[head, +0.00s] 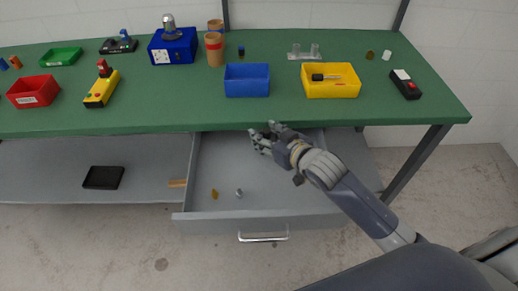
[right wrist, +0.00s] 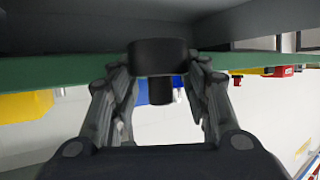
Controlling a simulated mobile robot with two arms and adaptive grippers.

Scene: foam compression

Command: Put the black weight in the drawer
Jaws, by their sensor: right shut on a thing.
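My right gripper (head: 262,139) reaches in from the right and is over the rear part of the open grey drawer (head: 253,218), near the front edge of the table. In the right wrist view, my right gripper (right wrist: 160,100) is shut on the black weight (right wrist: 158,57). The weight has a wide dark top and a narrower stem between the fingers. In the head view the fingers mostly hide it. It appears held above the drawer floor. My left gripper is not in view.
The drawer holds a small brass piece (head: 214,193) and a small silver piece (head: 238,192), with bare floor around them. Above is the green tabletop (head: 190,110), with a blue bin (head: 247,88) and a yellow bin (head: 331,88). A black tray (head: 103,177) lies on the lower shelf.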

